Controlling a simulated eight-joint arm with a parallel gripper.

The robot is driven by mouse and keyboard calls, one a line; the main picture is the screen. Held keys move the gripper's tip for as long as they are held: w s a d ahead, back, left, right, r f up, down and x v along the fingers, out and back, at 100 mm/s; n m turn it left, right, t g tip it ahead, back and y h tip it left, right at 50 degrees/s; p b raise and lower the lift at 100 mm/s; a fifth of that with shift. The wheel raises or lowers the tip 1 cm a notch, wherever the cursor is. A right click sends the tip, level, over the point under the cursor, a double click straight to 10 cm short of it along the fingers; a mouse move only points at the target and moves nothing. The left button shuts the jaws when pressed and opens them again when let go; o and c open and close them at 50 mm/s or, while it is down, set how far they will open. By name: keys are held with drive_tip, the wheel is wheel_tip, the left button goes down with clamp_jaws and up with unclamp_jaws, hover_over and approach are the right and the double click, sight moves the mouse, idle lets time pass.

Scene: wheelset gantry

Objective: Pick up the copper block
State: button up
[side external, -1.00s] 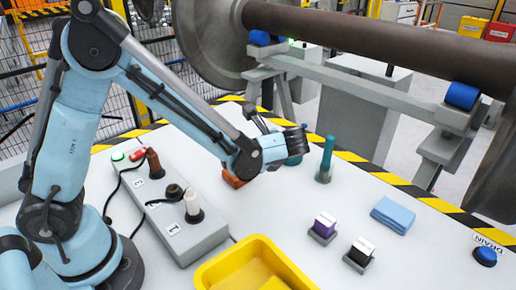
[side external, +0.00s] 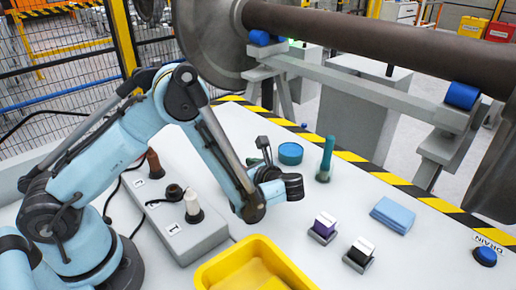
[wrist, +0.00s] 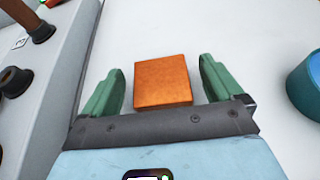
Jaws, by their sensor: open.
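The copper block (wrist: 163,81) is a flat orange-brown square lying on the white table. In the wrist view it shows between the two green fingers of my gripper (wrist: 160,70), with a gap on each side. The fingers are open and hold nothing. How far they are above the block is hard to tell. In the side view my arm hides the block, and the fingers of my gripper do not show clearly below the dark wrist end (side external: 292,187).
A grey control box (side external: 185,238) with plugs stands left of my gripper. A teal round tin (side external: 290,153) and a green bottle (side external: 325,163) stand behind. A yellow bin (side external: 210,272) is in front.

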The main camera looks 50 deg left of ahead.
drive_tip(key=shift+x, duration=0.75)
drive_tip(key=shift+c, duration=0.2)
drive_tip(key=c, duration=1.5)
